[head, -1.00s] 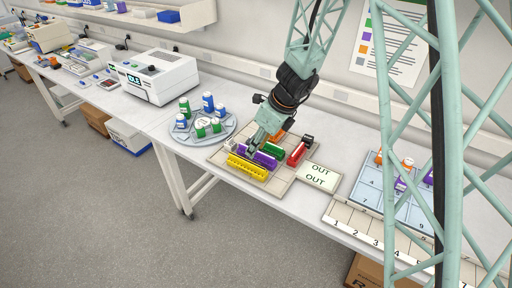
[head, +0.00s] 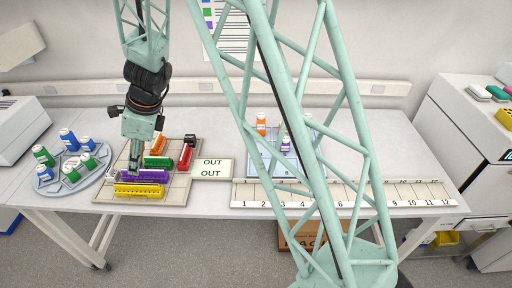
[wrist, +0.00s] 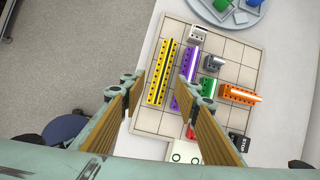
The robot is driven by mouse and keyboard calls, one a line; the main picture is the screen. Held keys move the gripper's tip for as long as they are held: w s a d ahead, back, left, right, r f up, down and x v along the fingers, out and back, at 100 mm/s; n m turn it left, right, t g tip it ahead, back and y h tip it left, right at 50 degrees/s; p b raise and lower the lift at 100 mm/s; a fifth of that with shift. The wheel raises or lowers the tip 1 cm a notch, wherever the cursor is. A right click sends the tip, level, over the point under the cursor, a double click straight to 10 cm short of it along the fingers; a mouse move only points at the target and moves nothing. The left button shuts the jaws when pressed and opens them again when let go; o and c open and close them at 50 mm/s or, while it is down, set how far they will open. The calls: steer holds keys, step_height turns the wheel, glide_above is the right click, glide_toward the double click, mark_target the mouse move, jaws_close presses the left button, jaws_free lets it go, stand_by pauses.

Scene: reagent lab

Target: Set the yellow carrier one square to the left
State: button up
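The yellow carrier (head: 138,191) is a long toothed bar lying at the front edge of the gridded board (head: 173,194). In the wrist view the yellow carrier (wrist: 160,78) shows between my finger tips, with the purple carrier (wrist: 187,68) beside it, near the right finger. My gripper (head: 134,172) hangs over the board near the purple carrier (head: 150,176). In the wrist view my gripper (wrist: 163,70) is open, its two fingers apart with nothing held. Its height above the carriers is hard to tell.
A green carrier (head: 158,162), an orange carrier (head: 158,144) and a red carrier (head: 184,158) stand on the same board. A round tray (head: 78,186) with bottles is to the left, the OUT cards (head: 212,168) to the right. A numbered strip (head: 270,195) lies further right.

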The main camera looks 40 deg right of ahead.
steer(key=s+d+r+n, duration=0.2)
steer(key=s+r+n, duration=0.4)
steer(key=s+r, duration=0.4)
steer(key=s+d+r+n, duration=0.3)
steer(key=s+r+n, duration=0.4)
steer(key=r, duration=0.5)
steer(key=s+d+r+n+h, duration=0.2)
steer(key=s+d+n, duration=0.3)
steer(key=s, duration=0.8)
steer(key=s+d+r+n+t+h, duration=0.1)
steer(key=s+d+r+n, duration=0.3)
steer(key=s, duration=0.9)
steer(key=d+n+h, duration=0.1)
steer(key=d, duration=0.2)
steer(key=shift+d+r+n, duration=0.3)
steer(key=shift+d+r, duration=0.05)
